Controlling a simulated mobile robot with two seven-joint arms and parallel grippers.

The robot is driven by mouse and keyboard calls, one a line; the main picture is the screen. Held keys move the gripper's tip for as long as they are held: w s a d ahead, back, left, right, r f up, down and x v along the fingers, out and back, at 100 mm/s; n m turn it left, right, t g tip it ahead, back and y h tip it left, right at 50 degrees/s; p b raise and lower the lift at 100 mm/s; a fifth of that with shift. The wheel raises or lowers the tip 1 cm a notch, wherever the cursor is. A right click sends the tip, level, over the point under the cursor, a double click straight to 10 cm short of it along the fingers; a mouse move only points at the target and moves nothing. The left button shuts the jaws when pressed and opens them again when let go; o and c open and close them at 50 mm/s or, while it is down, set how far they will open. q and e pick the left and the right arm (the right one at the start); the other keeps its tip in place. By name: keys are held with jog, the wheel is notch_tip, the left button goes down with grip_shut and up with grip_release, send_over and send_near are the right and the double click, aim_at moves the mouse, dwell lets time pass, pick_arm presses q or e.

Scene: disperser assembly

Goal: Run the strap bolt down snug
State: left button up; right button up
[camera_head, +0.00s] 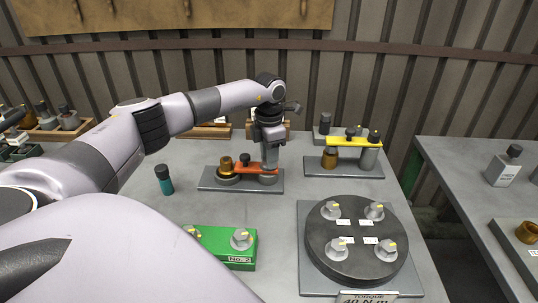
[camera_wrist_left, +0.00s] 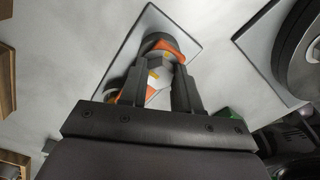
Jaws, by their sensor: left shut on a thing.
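An orange-red strap (camera_head: 248,166) lies across a grey base plate (camera_head: 212,185) in the middle of the table, with a brass-coloured part (camera_head: 226,164) at its left end. My left gripper (camera_head: 270,164) points down at the strap's right end. In the left wrist view the gripper (camera_wrist_left: 160,74) is shut on the grey strap bolt (camera_wrist_left: 157,64), which has a yellow mark. The orange strap (camera_wrist_left: 171,46) shows around the bolt there. The fingers hide the bolt in the head view, and how far it is seated cannot be told. My right gripper is not in view.
A teal bottle (camera_head: 164,180) stands left of the plate. A yellow-strapped assembly (camera_head: 352,141) stands at the back right. In front are a green block with knobs (camera_head: 216,243) and a round dark torque fixture (camera_head: 325,245). Bare table lies between them.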

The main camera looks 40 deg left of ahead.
pick_arm(q)
jog(key=shift+r+m, duration=0.1)
jog(key=shift+m, duration=0.4)
jog(key=shift+w, duration=0.1)
jog(key=o, duration=1.1)
jog(key=shift+c, duration=0.2)
jog(key=shift+r+b, duration=0.5)
jog(key=shift+r, duration=3.05)
